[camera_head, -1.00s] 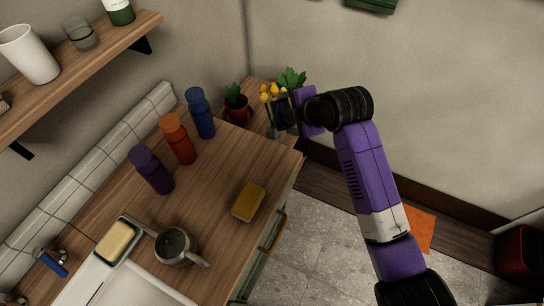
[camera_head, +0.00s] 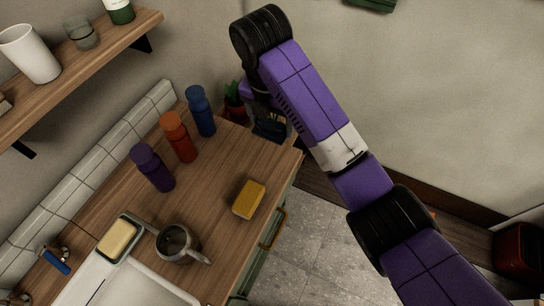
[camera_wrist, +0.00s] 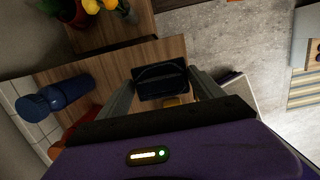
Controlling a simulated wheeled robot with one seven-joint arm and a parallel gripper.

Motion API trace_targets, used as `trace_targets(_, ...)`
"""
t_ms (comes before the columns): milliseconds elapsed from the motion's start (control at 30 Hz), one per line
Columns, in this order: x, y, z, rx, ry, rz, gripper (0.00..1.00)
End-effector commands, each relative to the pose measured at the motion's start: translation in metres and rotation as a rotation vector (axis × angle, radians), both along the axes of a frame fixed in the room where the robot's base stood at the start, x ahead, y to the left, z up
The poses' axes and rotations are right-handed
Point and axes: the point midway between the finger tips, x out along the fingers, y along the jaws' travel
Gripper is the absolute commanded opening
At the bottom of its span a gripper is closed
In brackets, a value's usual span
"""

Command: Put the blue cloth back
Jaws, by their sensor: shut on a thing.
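My gripper (camera_head: 266,118) is over the far end of the wooden counter, near its right corner. It is shut on a dark navy folded piece that looks like the blue cloth (camera_head: 271,128). In the wrist view the cloth (camera_wrist: 160,82) shows as a dark, nearly flat rectangle between my two fingers, over the wooden top. I cannot tell whether it touches the counter. My arm hides part of the area behind it.
Blue (camera_head: 201,112), orange (camera_head: 180,140) and purple (camera_head: 153,168) bottles stand along the wall side. A yellow sponge (camera_head: 249,199) lies near the counter's right edge, and a metal mug (camera_head: 178,245) stands by the sink. A potted plant (camera_head: 235,105) is behind. The middle counter is clear.

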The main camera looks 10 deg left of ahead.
Motion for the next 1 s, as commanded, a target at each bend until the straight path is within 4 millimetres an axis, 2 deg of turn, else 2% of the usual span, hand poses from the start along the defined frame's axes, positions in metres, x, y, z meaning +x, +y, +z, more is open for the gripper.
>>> trace_targets(200,-0.001,-0.002,-0.048,-0.004,0.005,-0.003,0.44)
trace_targets(400,-0.001,-0.001,-0.082,-0.003,0.002,-0.002,0.44)
trace_targets(567,0.000,-0.001,-0.093,-0.002,0.002,-0.002,0.44)
trace_targets(800,-0.001,-0.001,-0.125,-0.002,0.003,-0.002,0.44)
trace_targets(1000,0.000,-0.001,-0.134,-0.001,0.000,-0.002,0.44)
